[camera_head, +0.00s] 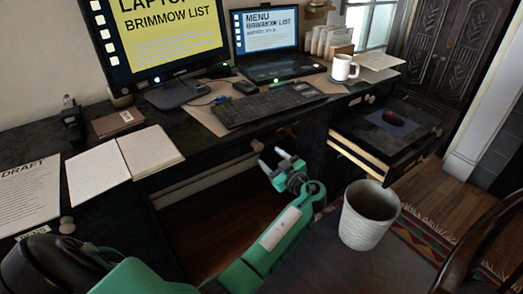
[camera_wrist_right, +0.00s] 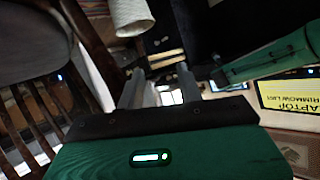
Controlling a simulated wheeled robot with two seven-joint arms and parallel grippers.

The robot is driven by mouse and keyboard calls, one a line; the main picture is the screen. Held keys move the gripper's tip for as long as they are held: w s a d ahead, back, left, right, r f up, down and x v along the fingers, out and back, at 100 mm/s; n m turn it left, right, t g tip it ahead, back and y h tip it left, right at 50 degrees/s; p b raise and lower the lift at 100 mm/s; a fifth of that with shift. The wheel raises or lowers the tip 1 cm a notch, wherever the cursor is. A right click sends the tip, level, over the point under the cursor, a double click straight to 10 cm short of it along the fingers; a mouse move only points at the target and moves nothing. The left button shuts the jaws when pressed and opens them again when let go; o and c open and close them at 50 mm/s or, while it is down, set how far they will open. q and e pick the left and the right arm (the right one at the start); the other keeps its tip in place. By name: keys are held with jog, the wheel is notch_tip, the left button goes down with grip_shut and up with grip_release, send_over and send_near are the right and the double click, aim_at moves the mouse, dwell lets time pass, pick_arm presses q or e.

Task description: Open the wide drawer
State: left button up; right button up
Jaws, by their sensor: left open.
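The dark desk front (camera_head: 215,160) has a wide drawer front under the keyboard, with a pale lower edge and a round knob (camera_head: 257,145) near its right end. I cannot tell whether this drawer is shut or slightly out. My left gripper (camera_head: 277,163) is open and empty, just right of the knob and in front of the desk; contact with the drawer is not visible. My right gripper (camera_wrist_right: 160,84) shows in the right wrist view, its two fingers apart with nothing clearly between them.
A chair (camera_head: 480,240) is at the lower right. Monitor, laptop (camera_head: 265,42), keyboard (camera_head: 268,104), mug and papers cover the desktop.

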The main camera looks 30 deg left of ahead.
aim_at(260, 148)
pick_arm(q)
jog(key=x, duration=0.6)
jog(key=shift+a, duration=0.15)
jog(key=shift+c, duration=0.2)
grip_shut()
jog(key=shift+f, duration=0.1)
